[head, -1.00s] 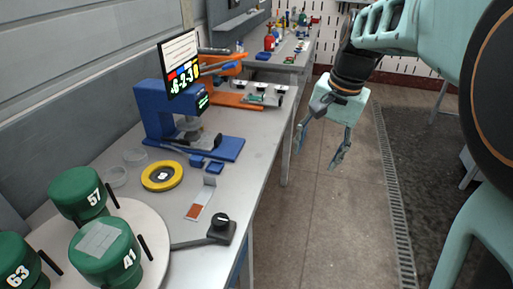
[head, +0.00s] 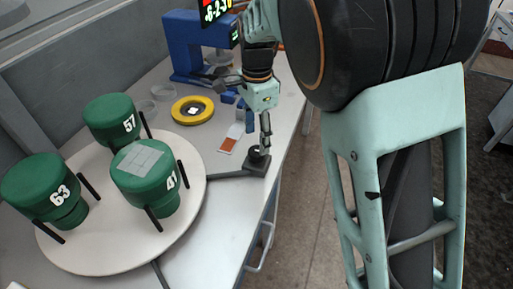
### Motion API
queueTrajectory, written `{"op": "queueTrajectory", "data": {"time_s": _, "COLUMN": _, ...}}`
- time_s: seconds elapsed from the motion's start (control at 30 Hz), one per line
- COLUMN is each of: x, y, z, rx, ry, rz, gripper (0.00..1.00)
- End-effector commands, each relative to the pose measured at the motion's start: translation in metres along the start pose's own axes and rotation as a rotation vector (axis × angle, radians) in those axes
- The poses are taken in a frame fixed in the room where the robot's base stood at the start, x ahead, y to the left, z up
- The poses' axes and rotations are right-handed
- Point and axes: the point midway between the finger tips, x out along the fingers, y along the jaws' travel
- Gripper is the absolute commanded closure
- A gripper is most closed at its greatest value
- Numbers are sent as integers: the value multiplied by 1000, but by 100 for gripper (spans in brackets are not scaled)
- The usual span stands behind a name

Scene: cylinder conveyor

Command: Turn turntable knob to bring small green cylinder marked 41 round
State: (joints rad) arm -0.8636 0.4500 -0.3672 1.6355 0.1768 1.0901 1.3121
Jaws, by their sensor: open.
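The small green cylinder marked 41 (head: 148,190) stands on the round white turntable (head: 100,258), on its right side, with a grey patch on top. Green cylinders marked 57 (head: 108,118) and 63 (head: 38,186) stand behind and to the left on the same turntable. The black turntable knob (head: 257,157) sits on a dark base at the table's right edge, joined to the turntable by a dark bar. My gripper (head: 265,145) is open, pointing down right at the knob. Its fingers overlap the knob's top; whether they touch it I cannot tell.
A yellow ring (head: 192,111) and a white-and-orange card (head: 231,139) lie behind the knob. A blue machine (head: 192,45) with a display stands at the back. Thin black posts stand beside the cylinders.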

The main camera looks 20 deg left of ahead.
Motion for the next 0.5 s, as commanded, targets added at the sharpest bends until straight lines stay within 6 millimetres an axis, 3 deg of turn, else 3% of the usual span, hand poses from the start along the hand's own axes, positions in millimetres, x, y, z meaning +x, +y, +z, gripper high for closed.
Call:
{"op": "queueTrajectory", "data": {"time_s": 0.2, "x": 37, "y": 0, "z": 0, "rx": 0, "ry": 0, "rz": 2, "gripper": 46}}
{"op": "queueTrajectory", "data": {"time_s": 0.5, "x": 52, "y": 0, "z": 0, "rx": -1, "ry": 0, "rz": -1, "gripper": 46}}
